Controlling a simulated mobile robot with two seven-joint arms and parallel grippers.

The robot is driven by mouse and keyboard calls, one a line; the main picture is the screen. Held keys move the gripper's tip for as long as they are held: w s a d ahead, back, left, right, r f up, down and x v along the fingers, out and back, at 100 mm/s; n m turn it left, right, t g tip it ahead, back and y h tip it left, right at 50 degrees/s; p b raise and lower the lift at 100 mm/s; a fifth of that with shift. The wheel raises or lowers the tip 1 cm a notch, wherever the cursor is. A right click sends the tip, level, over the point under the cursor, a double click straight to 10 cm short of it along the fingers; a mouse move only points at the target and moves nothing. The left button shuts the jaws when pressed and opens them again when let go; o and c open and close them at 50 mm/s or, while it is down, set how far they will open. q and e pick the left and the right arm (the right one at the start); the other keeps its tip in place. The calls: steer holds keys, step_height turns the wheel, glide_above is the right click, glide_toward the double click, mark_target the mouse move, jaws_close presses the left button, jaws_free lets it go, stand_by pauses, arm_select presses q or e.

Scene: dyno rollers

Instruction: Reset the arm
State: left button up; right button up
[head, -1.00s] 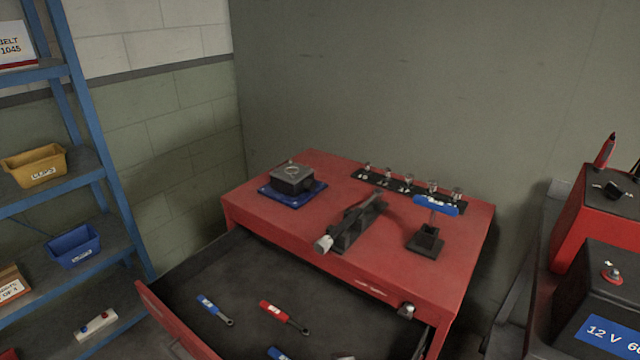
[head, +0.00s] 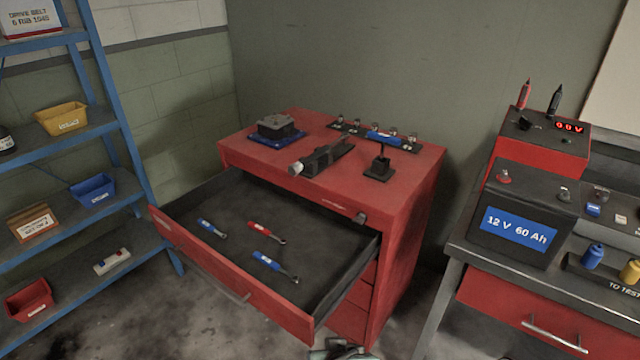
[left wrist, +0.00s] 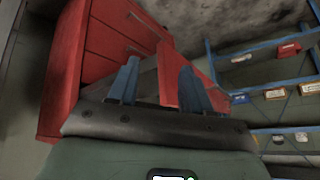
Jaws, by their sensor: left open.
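My left gripper (left wrist: 158,88) shows in the left wrist view with its two bluish fingers spread apart and nothing between them. Beyond the fingers is the red tool cabinet (left wrist: 118,35), which the view shows tilted; I cannot tell the exact distance. A small grey shape (head: 342,350) is cut off at the bottom edge of the head view, and I cannot tell what it is. My right gripper is in neither view.
A blue shelf rack (head: 110,80) stands left. A workbench (head: 475,255) with a 12 V battery (head: 525,215) stands right. Bare floor shows between them.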

arm_select(q)
steer(key=s+a+f+m+g+h, duration=0.1)
steer(key=a+f+g, duration=0.1)
steer(key=f, duration=0.4)
steer(key=s+a+f+g, duration=0.1)
steer(key=f+g, duration=0.1)
steer(key=f, duration=0.3)
steer(key=s+a+f+n+g+h, duration=0.25)
steer(key=s+a+f, duration=0.35)
steer(key=s+f, duration=0.45)
steer(key=s+a+f+n+g+h, duration=0.1)
steer(key=s+a+f+n+h, duration=0.15)
steer(key=s+a+f, duration=0.6)
steer(key=d+r+m+p, duration=0.1)
steer(key=d+r+p, duration=0.2)
steer(key=r+p, duration=0.5)
steer(key=p, duration=0.4)
steer(key=shift+d+r, duration=0.2)
steer(key=shift+r, duration=0.05)
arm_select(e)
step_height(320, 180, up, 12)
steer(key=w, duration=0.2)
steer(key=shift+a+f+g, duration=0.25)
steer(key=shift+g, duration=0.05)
arm_select(q)
steer(key=shift+s, duration=0.1)
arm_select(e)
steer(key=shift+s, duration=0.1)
